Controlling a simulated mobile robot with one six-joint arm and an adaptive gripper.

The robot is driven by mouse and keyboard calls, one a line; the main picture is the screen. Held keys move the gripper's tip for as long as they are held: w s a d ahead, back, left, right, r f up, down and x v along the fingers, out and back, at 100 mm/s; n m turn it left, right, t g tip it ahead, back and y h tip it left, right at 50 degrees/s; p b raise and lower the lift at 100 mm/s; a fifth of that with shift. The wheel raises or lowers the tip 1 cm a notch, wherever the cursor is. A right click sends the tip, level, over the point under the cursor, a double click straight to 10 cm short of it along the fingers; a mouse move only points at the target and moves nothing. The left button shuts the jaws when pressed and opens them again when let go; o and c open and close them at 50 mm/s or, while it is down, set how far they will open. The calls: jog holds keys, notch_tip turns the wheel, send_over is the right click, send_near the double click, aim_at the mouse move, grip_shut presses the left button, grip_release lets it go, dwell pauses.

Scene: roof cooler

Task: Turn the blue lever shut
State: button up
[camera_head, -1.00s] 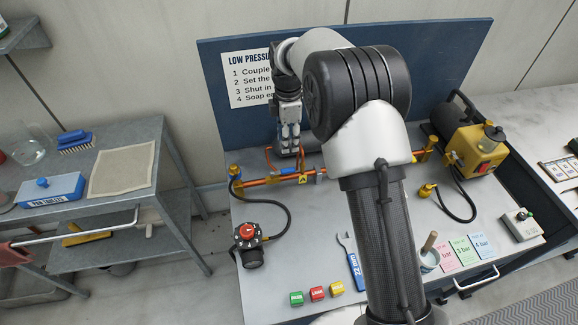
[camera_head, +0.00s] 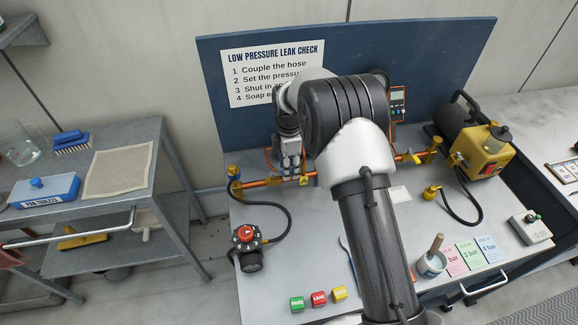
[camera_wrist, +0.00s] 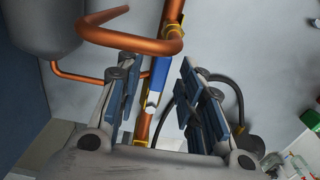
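The blue lever (camera_wrist: 159,75) shows in the wrist view, lying along the copper pipe (camera_wrist: 143,128), with a pale end toward my wrist. The pipe also crosses the bench in the head view (camera_head: 262,183). My gripper (camera_wrist: 163,92) is open, with its padded fingers apart on either side of the lever. No clear contact shows. In the head view my gripper (camera_head: 291,170) points down at the left part of the pipe, near a yellow tag (camera_head: 304,181). The lever cannot be made out there; my arm and gripper cover that area.
A bent copper pipe (camera_wrist: 130,42) passes close to the fingers. A black hose joins the pipe's left end to a regulator with a red knob (camera_head: 246,233). A yellow pump (camera_head: 481,150) stands right. Coloured blocks, a cup (camera_head: 431,264) and cards lie in front.

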jog(key=shift+c, duration=0.6)
grip_shut()
